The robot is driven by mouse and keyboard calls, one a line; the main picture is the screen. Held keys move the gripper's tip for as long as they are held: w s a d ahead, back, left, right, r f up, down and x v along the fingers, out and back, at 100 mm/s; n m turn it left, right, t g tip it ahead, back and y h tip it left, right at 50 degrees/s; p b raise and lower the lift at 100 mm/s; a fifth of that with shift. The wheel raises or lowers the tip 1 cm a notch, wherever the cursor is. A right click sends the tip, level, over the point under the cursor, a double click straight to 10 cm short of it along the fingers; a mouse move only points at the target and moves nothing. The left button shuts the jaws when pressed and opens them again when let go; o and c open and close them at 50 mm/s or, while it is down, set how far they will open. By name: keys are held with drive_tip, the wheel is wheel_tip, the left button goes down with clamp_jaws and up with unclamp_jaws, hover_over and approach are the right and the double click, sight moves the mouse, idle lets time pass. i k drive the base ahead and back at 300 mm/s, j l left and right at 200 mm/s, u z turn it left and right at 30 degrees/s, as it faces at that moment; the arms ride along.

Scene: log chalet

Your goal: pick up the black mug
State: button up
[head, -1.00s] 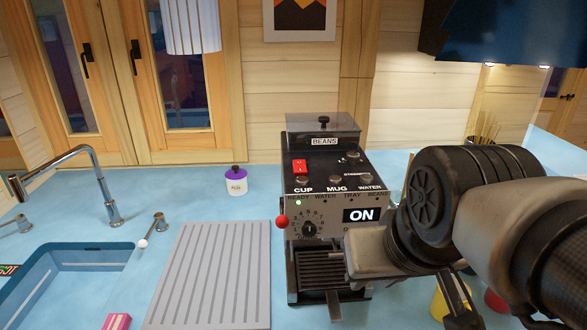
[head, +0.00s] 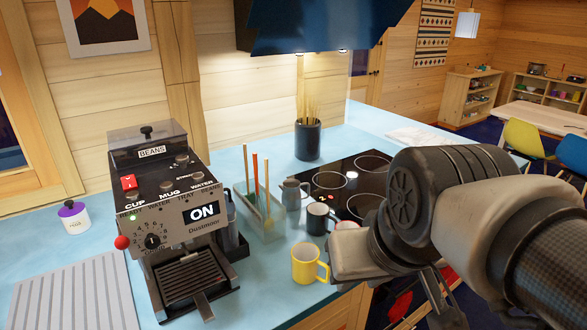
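The black mug (head: 318,221) stands on the blue counter (head: 268,275) in the head view, right of the coffee machine and behind a yellow mug (head: 306,266). My gripper (head: 440,308) is at the lower right, beyond the counter's front edge and clearly apart from the black mug. My arm covers much of it, and I cannot see whether its fingers are apart or together.
The coffee machine (head: 168,222) stands left of the mugs. A grey jug (head: 292,194) and a clear holder with utensils (head: 262,213) stand beside the black mug. A black cooktop (head: 335,172) lies behind, under a dark hood (head: 325,28).

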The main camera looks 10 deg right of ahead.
sight(318, 216)
drive_tip(key=z, duration=0.1)
drive_tip(key=l+u, duration=0.1)
drive_tip(key=u, duration=0.25)
drive_tip(key=l+u, duration=0.15)
drive_tip(key=u, duration=0.2)
drive_tip(key=l+u, duration=0.15)
drive_tip(key=u, duration=0.2)
drive_tip(key=l+u, duration=0.3)
drive_tip(key=l, duration=0.25)
drive_tip(key=l+u, duration=0.3)
drive_tip(key=l, duration=0.25)
drive_tip(key=k+l, duration=0.1)
drive_tip(key=l, duration=0.25)
drive_tip(key=k+l, duration=0.1)
drive_tip(key=l, duration=0.3)
drive_tip(key=l+u, duration=0.1)
drive_tip(key=l, duration=0.25)
drive_tip(key=k, duration=0.05)
